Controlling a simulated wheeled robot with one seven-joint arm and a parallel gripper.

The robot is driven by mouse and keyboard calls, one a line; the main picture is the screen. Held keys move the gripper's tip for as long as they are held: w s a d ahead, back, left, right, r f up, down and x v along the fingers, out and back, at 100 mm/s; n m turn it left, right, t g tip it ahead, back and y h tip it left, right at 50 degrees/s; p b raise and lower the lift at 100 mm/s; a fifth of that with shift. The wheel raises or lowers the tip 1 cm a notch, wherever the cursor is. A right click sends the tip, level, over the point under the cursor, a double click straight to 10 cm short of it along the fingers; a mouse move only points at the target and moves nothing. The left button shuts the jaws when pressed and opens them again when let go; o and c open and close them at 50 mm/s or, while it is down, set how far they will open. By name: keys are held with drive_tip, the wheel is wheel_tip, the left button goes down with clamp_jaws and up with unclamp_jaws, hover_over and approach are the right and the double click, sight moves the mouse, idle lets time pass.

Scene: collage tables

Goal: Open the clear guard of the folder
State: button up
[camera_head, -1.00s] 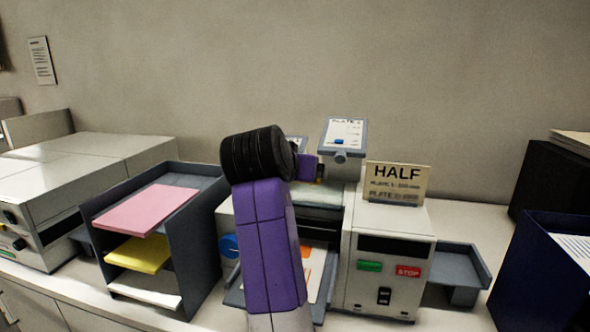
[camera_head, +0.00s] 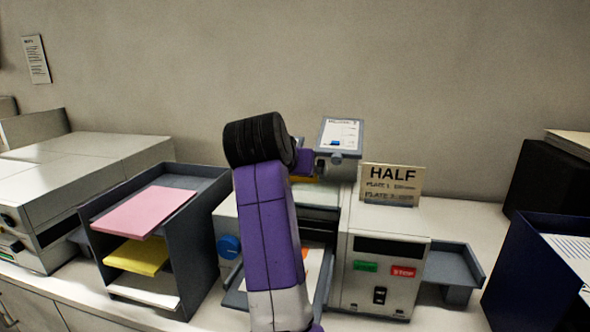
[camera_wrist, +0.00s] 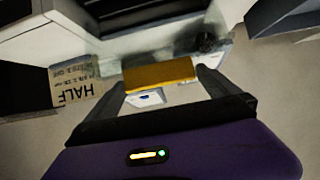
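The folder (camera_head: 385,275) is the pale machine in the middle, with a green button, a red STOP button and a dark slot. A yellow bar (camera_wrist: 162,77) shows in the wrist view, across the gap between my fingertips; I take it for the guard's handle. In the head view my arm hides the fingers and much of the folder's left side.
A HALF sign (camera_head: 391,185) stands on the folder's right part. A tilted plate with a white label (camera_head: 340,133) rises behind. A grey tray rack (camera_head: 205,235) with coloured paper stands left, a dark blue bin (camera_head: 530,270) right. Free counter lies behind the sign.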

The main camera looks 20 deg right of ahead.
drive_tip(key=b+v, duration=0.2)
drive_tip(key=v, duration=0.5)
drive_tip(key=shift+s+a+r, duration=0.2)
drive_tip(key=shift+s+a, duration=0.05)
drive_tip(key=shift+s, duration=0.05)
